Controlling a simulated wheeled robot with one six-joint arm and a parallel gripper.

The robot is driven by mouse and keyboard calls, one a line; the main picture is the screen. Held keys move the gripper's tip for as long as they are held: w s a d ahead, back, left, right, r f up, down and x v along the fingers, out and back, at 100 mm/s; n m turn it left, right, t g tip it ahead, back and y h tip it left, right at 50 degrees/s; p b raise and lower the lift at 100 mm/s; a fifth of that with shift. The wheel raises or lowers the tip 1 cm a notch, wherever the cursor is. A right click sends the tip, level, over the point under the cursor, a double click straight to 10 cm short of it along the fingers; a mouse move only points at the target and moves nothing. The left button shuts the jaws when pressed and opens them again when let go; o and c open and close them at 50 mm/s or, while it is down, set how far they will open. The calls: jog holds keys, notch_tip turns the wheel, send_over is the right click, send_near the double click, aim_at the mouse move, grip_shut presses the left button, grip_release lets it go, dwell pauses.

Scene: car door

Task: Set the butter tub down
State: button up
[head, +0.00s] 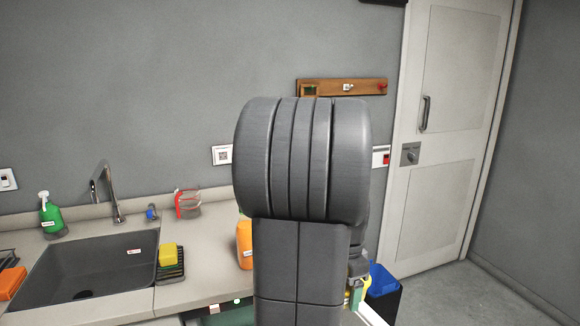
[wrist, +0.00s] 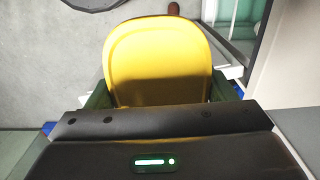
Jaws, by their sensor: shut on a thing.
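The butter tub (wrist: 158,60) is a yellow, rounded shape that fills the middle of the wrist view. My gripper (wrist: 160,95) is shut on it, with a dark finger at each side of the tub. The tub's lower part is hidden behind my gripper's body. In the head view my own arm blocks the centre, and only a small yellow patch shows beside the arm at the lower right. I cannot tell whether the tub touches any surface below it.
A counter (head: 205,262) with a dark sink (head: 85,270) runs along the left. On it are a green bottle (head: 51,217), a yellow sponge (head: 168,254) and an orange bottle (head: 244,245). A dark bin with a blue liner (head: 382,280) stands right of my arm, near a door (head: 445,140).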

jog(key=shift+r, duration=0.1)
jog(key=shift+w+a, duration=0.1)
jog(key=shift+w, duration=0.25)
jog(key=shift+s, duration=0.1)
jog(key=shift+a+f, duration=0.1)
jog(key=shift+f, duration=0.25)
jog(key=w+a+f+n, duration=0.5)
jog(key=a+f+n, duration=0.1)
jog(key=f, duration=0.5)
jog(key=w+a+f+n, duration=0.5)
jog(key=a+f+n, duration=0.1)
jog(key=f, duration=0.5)
jog(key=shift+n, duration=0.9)
jog(key=shift+s+a, duration=0.1)
jog(key=shift+a, duration=0.05)
